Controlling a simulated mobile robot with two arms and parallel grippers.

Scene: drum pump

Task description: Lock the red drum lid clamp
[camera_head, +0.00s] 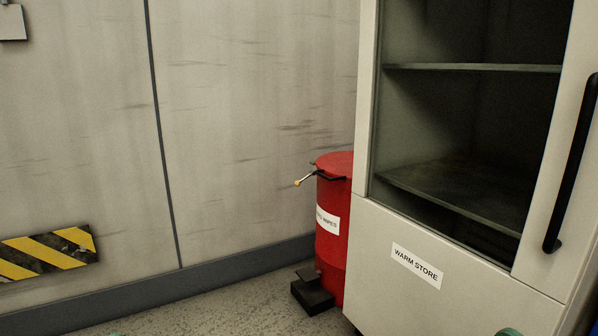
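A red drum (331,240) stands on the floor against the wall, its right side hidden behind the cabinet. Its red lid (337,161) sits on top and looks level. A dark clamp piece (331,177) is at the lid's front rim. A thin lever with a pale, yellowish tip (299,183) sticks out from it to the left, away from the drum. A white label (327,220) is on the drum's side.
A pale cabinet marked WARM STORE (415,265) stands close at the right, with dark shelves and a black handle (571,165). A black pedal block (312,293) is at the drum's foot. Floor (235,305) left of the drum is clear. A striped yellow-black plate (48,251) is at the left.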

